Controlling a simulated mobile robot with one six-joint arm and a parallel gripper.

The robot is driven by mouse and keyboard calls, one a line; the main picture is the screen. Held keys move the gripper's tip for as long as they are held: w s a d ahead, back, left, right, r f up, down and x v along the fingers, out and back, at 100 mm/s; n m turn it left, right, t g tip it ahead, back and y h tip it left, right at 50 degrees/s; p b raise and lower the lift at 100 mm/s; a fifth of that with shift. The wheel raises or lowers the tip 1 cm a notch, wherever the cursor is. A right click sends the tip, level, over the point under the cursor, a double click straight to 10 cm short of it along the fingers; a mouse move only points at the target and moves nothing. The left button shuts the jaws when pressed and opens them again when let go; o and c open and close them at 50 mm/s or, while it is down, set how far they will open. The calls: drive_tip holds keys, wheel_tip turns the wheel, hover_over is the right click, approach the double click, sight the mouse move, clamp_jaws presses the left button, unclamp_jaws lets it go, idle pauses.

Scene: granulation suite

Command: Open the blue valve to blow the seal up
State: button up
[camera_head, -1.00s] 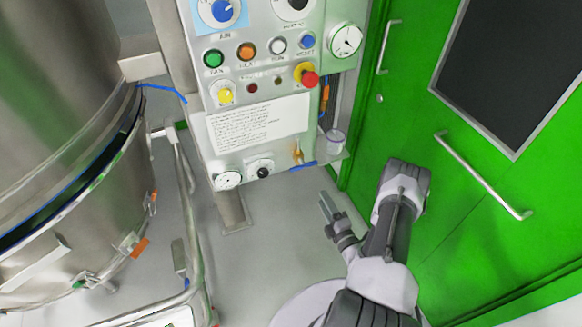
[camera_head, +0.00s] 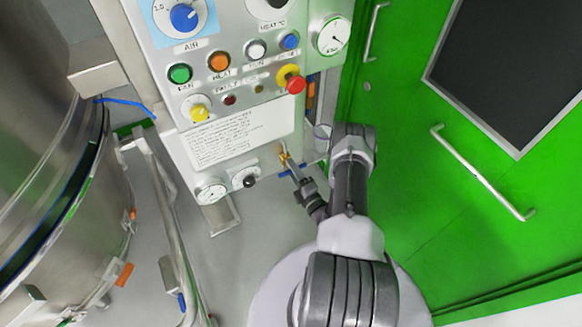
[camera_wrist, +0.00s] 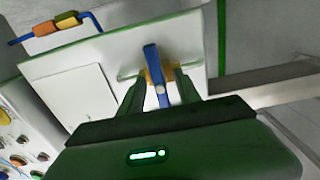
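The blue valve has a blue lever (camera_wrist: 153,66) on a brass body, at the edge of the white panel in the wrist view. In the head view its brass body (camera_head: 284,157) sits at the panel's lower right, and the lever is partly hidden by my gripper. My gripper (camera_head: 296,175) reaches up to it there. In the wrist view my gripper (camera_wrist: 158,92) is open, with one finger on each side of the lever. Gaps seem to show between fingers and lever; contact is not clear. The steel vessel (camera_head: 95,215) at left has a dark gap with a blue edge.
The control panel (camera_head: 215,105) carries several buttons, a red stop knob (camera_head: 296,85) and gauges, one a small gauge (camera_head: 211,193) near the valve. A green door (camera_head: 420,215) with a handle stands close on the right. A steel rail (camera_head: 163,215) runs beside the vessel.

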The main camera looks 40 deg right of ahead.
clamp_jaws()
drive_tip(key=n, duration=0.8)
drive_tip(key=shift+r+n+p, duration=0.1)
drive_tip(key=shift+n+p, duration=0.2)
drive_tip(key=n+p, duration=0.1)
drive_tip(key=n, duration=0.4)
drive_tip(key=shift+d, duration=0.1)
drive_tip(key=shift+n+p, duration=0.55)
drive_tip(key=shift+n, duration=1.45)
